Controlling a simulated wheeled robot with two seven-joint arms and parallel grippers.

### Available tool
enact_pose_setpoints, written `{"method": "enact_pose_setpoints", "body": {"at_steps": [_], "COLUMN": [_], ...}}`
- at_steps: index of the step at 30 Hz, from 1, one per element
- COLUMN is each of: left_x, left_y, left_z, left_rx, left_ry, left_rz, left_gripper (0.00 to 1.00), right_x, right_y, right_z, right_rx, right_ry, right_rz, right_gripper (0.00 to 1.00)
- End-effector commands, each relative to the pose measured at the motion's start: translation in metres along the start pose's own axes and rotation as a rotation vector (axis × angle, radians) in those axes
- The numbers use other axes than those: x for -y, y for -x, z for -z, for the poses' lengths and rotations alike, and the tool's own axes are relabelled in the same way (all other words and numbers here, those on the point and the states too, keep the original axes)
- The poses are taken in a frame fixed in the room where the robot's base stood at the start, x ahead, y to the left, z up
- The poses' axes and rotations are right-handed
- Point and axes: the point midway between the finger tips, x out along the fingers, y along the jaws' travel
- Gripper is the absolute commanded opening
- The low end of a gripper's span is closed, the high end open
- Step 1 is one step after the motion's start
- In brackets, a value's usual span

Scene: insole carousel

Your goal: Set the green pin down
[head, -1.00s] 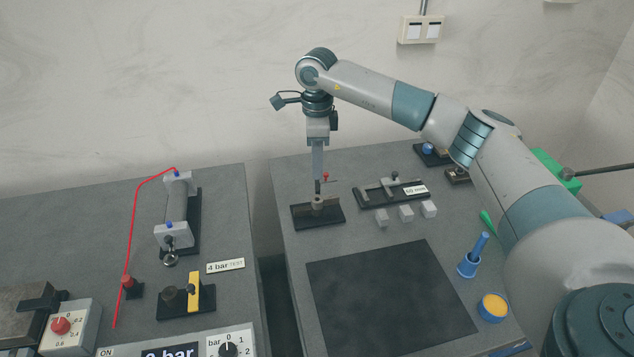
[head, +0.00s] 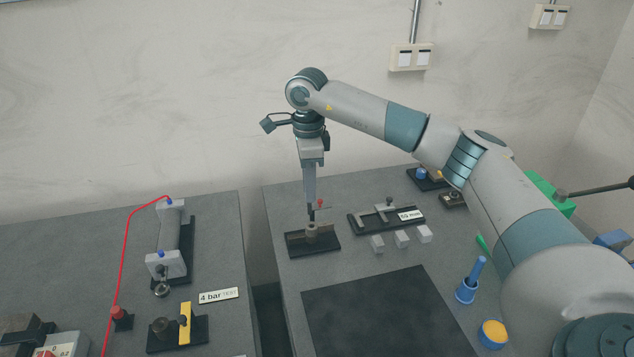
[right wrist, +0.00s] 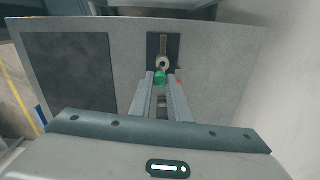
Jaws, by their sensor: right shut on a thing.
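The green pin (right wrist: 160,77) is between the fingertips of my right gripper (right wrist: 160,80) in the right wrist view. That gripper is shut on it. In the head view my right gripper (head: 311,208) points straight down, just above a small fixture with a dark base plate (head: 298,250) and a grey round socket (head: 312,230). The green pin cannot be made out in the head view. In the right wrist view the ring-shaped socket (right wrist: 163,62) shows close beyond the pin; I cannot tell whether they touch. My left gripper is out of view.
A clamp fixture labelled 50 mm (head: 408,217) and several pale cubes (head: 401,238) stand right of the gripper. A black mat (head: 385,310) lies in front, bare. A blue holder (head: 467,290) and a yellow-topped pot (head: 493,333) are at the right. A gap separates the left bench.

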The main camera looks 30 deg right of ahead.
Motion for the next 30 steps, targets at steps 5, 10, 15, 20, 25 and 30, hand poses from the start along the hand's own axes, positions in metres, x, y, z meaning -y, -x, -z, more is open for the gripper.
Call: {"method": "enact_pose_setpoints", "body": {"at_steps": [5,10,15,20,25,30], "left_x": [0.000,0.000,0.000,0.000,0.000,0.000], "left_y": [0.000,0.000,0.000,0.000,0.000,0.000], "left_z": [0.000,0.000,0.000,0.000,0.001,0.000], "left_rx": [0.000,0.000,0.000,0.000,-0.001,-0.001], "left_ry": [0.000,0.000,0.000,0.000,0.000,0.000], "left_rz": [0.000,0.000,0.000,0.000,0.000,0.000], "left_gripper": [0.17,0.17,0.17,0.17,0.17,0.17], "right_x": [-0.025,-0.066,-0.116,-0.166,-0.207,-0.228], "right_y": [-0.005,-0.013,-0.022,-0.030,-0.036,-0.039], "right_z": [-0.012,-0.027,-0.037,-0.040,-0.038,-0.035], "right_rx": [-0.006,-0.012,-0.016,-0.013,-0.003,0.004], "right_ry": [0.248,0.616,1.034,1.416,1.728,1.890], "right_rz": [0.011,0.018,0.019,0.012,0.004,0.000], "right_gripper": [0.00,0.00,0.00,0.00,0.00,0.00]}}
